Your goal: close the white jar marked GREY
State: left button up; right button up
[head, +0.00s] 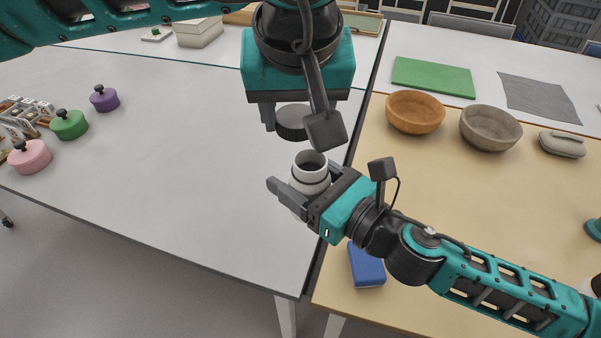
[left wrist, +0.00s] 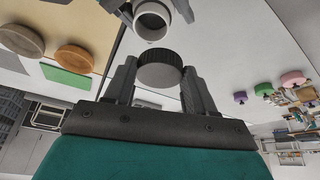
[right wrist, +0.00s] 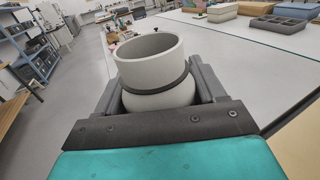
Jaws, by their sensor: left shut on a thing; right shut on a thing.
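The white jar (head: 311,168) is open-topped and upright, with a dark band below its neck. My right gripper (head: 291,190) is shut on the jar's body; the jar fills the space between the fingers in the right wrist view (right wrist: 152,75). My left gripper (head: 292,112) is shut on a dark ridged lid (head: 291,122). The lid is held above the jar's mouth, apart from it and a little to the left in the head view. In the left wrist view the lid (left wrist: 160,72) sits between the fingertips, with the jar's open mouth (left wrist: 152,20) beyond. No GREY marking is readable.
Pink (head: 30,156), green (head: 69,124) and purple (head: 104,98) lidded pots stand at the left of the white table (head: 180,150). On the tan table are an orange bowl (head: 415,112), a grey bowl (head: 490,128) and a blue block (head: 367,266). The white table's middle is clear.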

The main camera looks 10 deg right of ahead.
aim_at(311, 155)
pick_arm(q)
jog(key=shift+s+d+r, duration=0.5)
jog(key=shift+s+d, duration=0.05)
jog(key=shift+d, duration=0.25)
jog(key=shift+f, duration=2.05)
jog(key=shift+s+f, duration=0.1)
jog(key=shift+f, duration=0.75)
jog(key=shift+f, duration=0.55)
